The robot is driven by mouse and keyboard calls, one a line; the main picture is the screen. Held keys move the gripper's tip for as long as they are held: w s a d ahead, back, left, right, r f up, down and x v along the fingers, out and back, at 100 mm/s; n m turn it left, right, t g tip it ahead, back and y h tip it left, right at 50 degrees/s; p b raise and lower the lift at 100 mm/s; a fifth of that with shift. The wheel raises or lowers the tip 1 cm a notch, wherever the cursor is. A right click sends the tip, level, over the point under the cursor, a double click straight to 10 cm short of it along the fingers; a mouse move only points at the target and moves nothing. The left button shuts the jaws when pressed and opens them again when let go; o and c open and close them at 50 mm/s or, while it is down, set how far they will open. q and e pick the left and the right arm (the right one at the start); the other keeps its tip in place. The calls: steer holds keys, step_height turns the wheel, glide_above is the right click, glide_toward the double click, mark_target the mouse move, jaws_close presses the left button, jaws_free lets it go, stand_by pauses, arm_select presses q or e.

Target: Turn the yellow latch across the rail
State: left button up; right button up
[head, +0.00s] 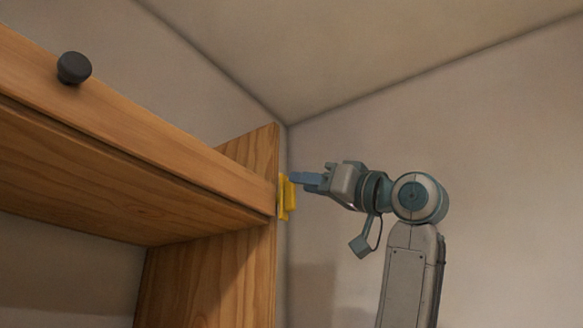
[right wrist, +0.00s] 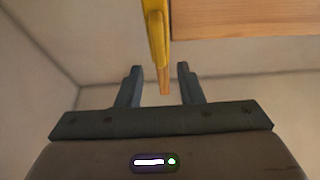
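The yellow latch (head: 287,196) is at the right end of the wooden rail (head: 150,135), by the upright side panel. In the head view it looks upright. My right gripper (head: 300,178) comes in from the right, its fingertips beside the latch's upper part. In the right wrist view the latch (right wrist: 156,40) hangs down from the top, with its lower tip between the two open fingers of my right gripper (right wrist: 160,72). The fingers stand apart on both sides, with gaps to the latch. My left gripper is not in view.
A dark round knob (head: 74,68) sits on the rail's face at the left. The wooden side panel (head: 215,275) stands below the rail. Plain walls (head: 500,180) lie behind, and the room to the right of the latch is free apart from my arm.

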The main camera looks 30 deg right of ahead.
mark_target(285, 196)
steer(key=p+x, duration=0.2)
steer(key=x, duration=0.2)
steer(key=shift+w, duration=0.3)
steer(key=shift+s, duration=0.1)
steer(key=shift+c, duration=0.2)
jaws_close()
